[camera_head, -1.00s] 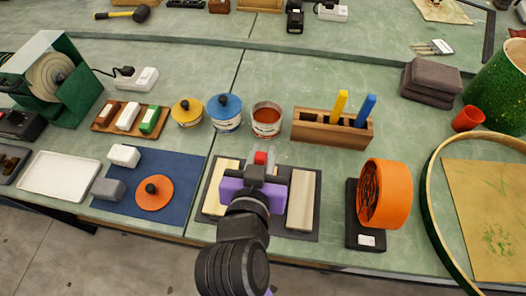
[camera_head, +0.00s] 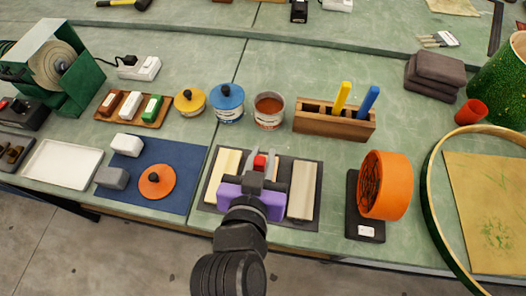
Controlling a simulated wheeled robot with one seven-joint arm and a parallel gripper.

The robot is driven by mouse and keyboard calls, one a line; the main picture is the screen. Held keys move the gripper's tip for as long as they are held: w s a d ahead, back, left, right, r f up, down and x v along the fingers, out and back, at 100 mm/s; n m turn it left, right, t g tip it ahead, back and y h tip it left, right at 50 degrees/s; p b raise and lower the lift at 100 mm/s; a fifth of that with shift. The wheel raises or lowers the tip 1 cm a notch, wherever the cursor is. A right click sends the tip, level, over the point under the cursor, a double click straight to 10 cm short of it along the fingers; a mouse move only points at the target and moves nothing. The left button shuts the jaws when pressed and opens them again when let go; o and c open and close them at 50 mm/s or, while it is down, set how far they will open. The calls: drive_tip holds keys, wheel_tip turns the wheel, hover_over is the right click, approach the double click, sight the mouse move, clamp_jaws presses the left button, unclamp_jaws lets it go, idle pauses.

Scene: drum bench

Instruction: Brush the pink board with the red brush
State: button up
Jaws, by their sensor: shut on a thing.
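My gripper (camera_head: 260,175) is over the middle of a dark mat (camera_head: 278,222) near the bench's front edge. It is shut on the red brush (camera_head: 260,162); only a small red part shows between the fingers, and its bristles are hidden. A cream board (camera_head: 226,178) lies on the mat to the left of my gripper, and another cream board (camera_head: 301,190) lies to the right. The middle of the mat is mostly covered by my gripper, and I cannot make out a pink board there. I cannot tell whether the brush touches anything.
A wooden rack (camera_head: 313,122) behind holds a yellow brush (camera_head: 343,97) and a blue brush (camera_head: 367,102). An open can of red-brown paint (camera_head: 269,110) stands beside a blue-lidded can (camera_head: 227,107). An orange drum (camera_head: 385,185) stands to the right; a blue mat (camera_head: 185,190) lies left.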

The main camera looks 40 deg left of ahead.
drive_tip(key=shift+s+d, duration=0.1)
drive_tip(key=shift+s, duration=0.05)
drive_tip(key=shift+s+d, duration=0.4)
drive_tip(key=shift+s, duration=0.2)
drive_tip(key=shift+s+d, duration=0.35)
drive_tip(key=shift+s, duration=0.2)
drive_tip(key=shift+w+a, duration=0.1)
drive_tip(key=shift+w+a+p, duration=0.2)
drive_tip(key=shift+w+a, duration=0.2)
drive_tip(key=shift+w, duration=0.2)
drive_tip(key=shift+w+a+p, duration=0.2)
drive_tip(key=shift+w+a, duration=0.15)
drive_tip(key=shift+w, duration=0.35)
drive_tip(key=shift+w+a, duration=0.4)
drive_tip(key=shift+w, duration=0.2)
drive_tip(key=shift+w+a, duration=0.4)
drive_tip(key=shift+w, duration=0.3)
drive_tip(key=shift+w+a, duration=0.4)
drive_tip(key=shift+w, duration=0.2)
drive_tip(key=shift+w+a, duration=0.4)
drive_tip(key=shift+w, duration=0.3)
idle(0.4)
